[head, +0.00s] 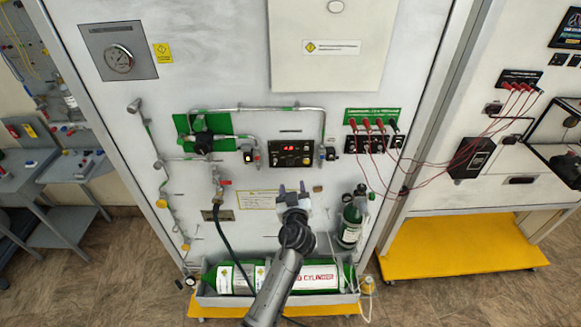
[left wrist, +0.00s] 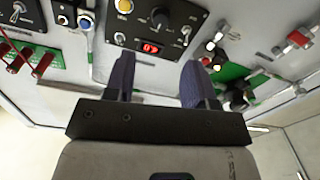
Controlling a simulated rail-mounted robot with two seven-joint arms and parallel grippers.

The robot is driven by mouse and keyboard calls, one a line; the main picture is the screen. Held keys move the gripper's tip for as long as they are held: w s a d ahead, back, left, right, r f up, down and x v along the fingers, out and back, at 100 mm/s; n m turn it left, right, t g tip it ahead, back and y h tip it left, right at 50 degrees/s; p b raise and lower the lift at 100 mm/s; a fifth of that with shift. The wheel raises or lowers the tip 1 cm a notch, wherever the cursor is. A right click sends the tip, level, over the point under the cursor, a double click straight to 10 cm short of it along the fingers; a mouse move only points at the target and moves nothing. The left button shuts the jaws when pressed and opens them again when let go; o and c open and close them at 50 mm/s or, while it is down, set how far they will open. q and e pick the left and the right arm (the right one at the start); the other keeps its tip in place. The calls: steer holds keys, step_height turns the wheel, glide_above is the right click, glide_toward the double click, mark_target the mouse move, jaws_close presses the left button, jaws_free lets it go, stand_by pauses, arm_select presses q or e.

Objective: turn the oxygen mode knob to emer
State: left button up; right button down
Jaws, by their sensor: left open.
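The black oxygen control panel (head: 291,154), with a red lit display, is mounted on the grey trainer board. The panel also shows at the top of the left wrist view (left wrist: 175,40), upside down, with a black round knob (left wrist: 159,16), a yellow knob (left wrist: 124,6) and small switches. The labels are too small to read, so I cannot tell the mode knob or its setting for sure. My left gripper (head: 293,189) is below the panel, apart from it. Its two fingers (left wrist: 158,64) are spread, with nothing between them. My right gripper is not in view.
Metal pipes (head: 265,108) run above the panel. A green-backed valve (head: 203,142) is to its left, and red leads (head: 372,124) plug in to its right. A green bottle (head: 351,222) and a large cylinder (head: 312,277) are lower down. A dark hose (head: 231,237) hangs left of my arm.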

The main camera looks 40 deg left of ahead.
mark_target(290, 166)
arm_select(q)
steer(key=p+x, duration=0.1)
steer(key=x, duration=0.8)
steer(key=shift+w+a, duration=0.25)
steer(key=shift+a, duration=0.05)
steer(key=c, duration=0.9)
